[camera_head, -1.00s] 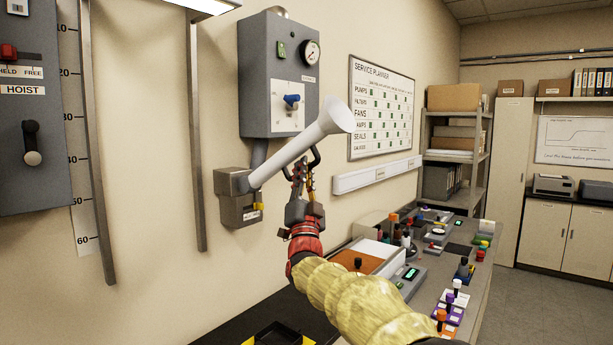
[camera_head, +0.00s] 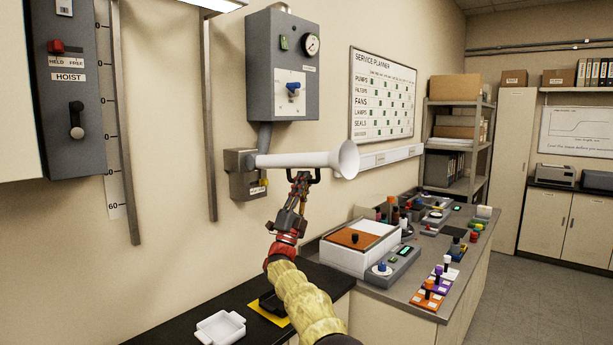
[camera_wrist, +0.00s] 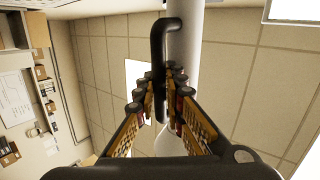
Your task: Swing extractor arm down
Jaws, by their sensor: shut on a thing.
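The white extractor arm (camera_head: 305,160) reaches out from its grey wall bracket (camera_head: 243,174) and lies about level, with its flared hood (camera_head: 346,160) at the right end. A black handle (camera_head: 315,176) hangs under the tube. My gripper (camera_head: 301,180) is below the tube at this handle. In the wrist view my gripper (camera_wrist: 161,85) has its fingers shut on the black handle (camera_wrist: 158,45), beside the white tube (camera_wrist: 184,50). The fingers hide part of the handle.
Below stands a black bench (camera_head: 240,298) with a white tray (camera_head: 220,328) and a yellow-edged black piece. To the right is a workbench with a white box (camera_head: 345,258) and several small items. A grey control box (camera_head: 282,70) hangs above the bracket.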

